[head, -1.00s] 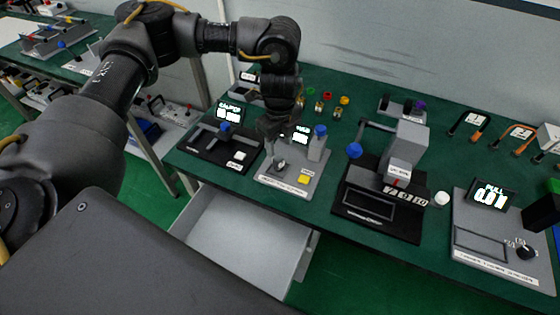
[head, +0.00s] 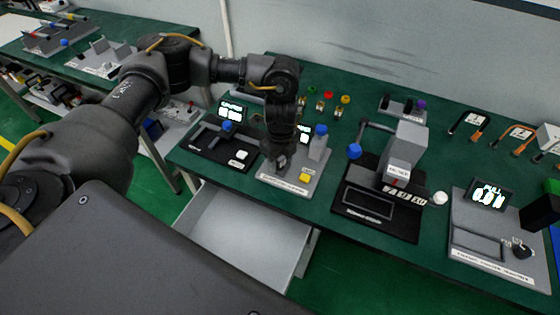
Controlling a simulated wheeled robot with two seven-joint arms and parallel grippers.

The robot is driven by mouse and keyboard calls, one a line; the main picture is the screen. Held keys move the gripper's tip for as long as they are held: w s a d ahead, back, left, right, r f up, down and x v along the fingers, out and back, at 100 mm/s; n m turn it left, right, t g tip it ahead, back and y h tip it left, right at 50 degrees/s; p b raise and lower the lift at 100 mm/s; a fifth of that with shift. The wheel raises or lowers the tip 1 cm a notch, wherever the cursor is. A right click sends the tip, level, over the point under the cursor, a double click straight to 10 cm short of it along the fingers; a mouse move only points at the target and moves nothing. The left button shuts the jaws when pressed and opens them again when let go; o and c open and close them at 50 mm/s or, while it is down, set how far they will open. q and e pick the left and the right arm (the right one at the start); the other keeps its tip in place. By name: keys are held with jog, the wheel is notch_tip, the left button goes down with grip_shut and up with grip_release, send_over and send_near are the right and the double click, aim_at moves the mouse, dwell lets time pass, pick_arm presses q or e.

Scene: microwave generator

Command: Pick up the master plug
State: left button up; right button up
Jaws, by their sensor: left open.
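My left gripper (head: 277,164) points down over the left part of a grey fixture plate (head: 283,184). It is open, though its dark fingers are hard to make out. No part is clearly readable as the master plug. A small metal piece stood on this plate where my gripper now is, and it is now hidden. The fixture carries a blue-topped grey post (head: 318,145), a yellow button (head: 305,177) and a lit display (head: 304,134), partly covered by my arm. My right gripper is not in view.
A black fixture (head: 209,149) stands left, a press with a blue ball handle (head: 355,151) right, and a PULL display station (head: 490,194) farther right. Small coloured plugs (head: 328,96) stand behind. An open drawer (head: 245,230) juts out below the green bench.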

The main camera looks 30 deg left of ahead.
aim_at(281, 158)
pick_arm(q)
grip_shut()
notch_tip(281, 158, up, 10)
jog(key=shift+r+b, duration=0.1)
jog(key=shift+b, duration=0.45)
jog(key=s+n, duration=0.1)
jog(key=n, duration=0.4)
jog(key=s+d+r+n, duration=0.1)
jog(key=s+n, duration=0.1)
jog(key=n, duration=0.3)
jog(key=s+d+n, duration=0.1)
jog(key=s+n, duration=0.1)
jog(key=n, duration=0.4)
jog(key=shift+r, duration=0.35)
